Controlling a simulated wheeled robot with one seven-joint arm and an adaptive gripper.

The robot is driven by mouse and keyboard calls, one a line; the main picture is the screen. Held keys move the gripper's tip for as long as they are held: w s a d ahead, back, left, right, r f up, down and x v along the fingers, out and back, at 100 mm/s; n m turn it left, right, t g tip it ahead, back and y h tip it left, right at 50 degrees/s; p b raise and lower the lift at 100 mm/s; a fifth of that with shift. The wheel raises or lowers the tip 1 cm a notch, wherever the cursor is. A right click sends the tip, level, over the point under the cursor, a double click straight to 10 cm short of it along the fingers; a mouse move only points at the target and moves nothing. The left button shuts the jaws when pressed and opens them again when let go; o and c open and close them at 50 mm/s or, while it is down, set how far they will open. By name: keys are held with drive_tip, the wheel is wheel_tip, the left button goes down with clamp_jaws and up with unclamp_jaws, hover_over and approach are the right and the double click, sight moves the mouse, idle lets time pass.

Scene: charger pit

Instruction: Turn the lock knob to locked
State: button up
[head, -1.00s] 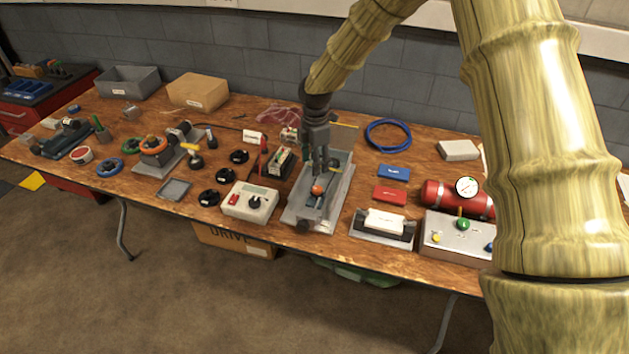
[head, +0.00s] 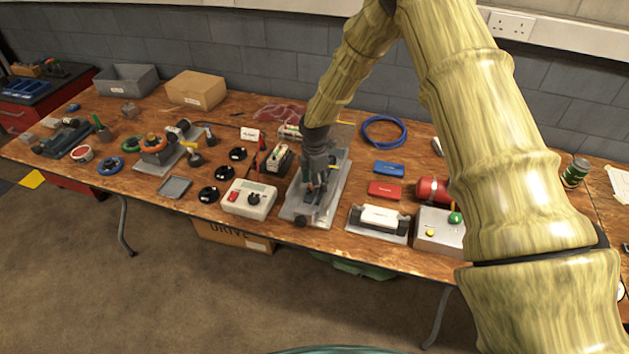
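A long grey metal fixture (head: 338,192) lies on the wooden bench near the middle of the head view. A dark round knob (head: 300,221) is at its front end. I cannot tell if this is the lock knob, and no lock mark is readable. My gripper (head: 314,198) points down over the front half of the fixture, just behind the dark knob. It covers the middle of the fixture, where parts are hidden. Contact and what lies between the fingers are too small to tell.
A white control box (head: 249,199) with a dark dial stands close left of the fixture. A black cradle with a white block (head: 379,217) is close right. Red (head: 384,190) and blue (head: 389,168) cases lie behind it. My arm hides much of the right side.

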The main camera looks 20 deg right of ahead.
drive_tip(key=c, duration=1)
drive_tip(key=m+b, duration=0.1)
drive_tip(key=m, duration=0.3)
drive_tip(key=shift+c, duration=0.3)
drive_tip(key=m+b, duration=0.1)
drive_tip(key=m, duration=0.3)
drive_tip(key=shift+m, duration=0.3)
drive_tip(key=m, duration=0.4)
drive_tip(key=shift+b, duration=0.35)
drive_tip(key=m, duration=0.5)
drive_tip(key=shift+r, duration=0.1)
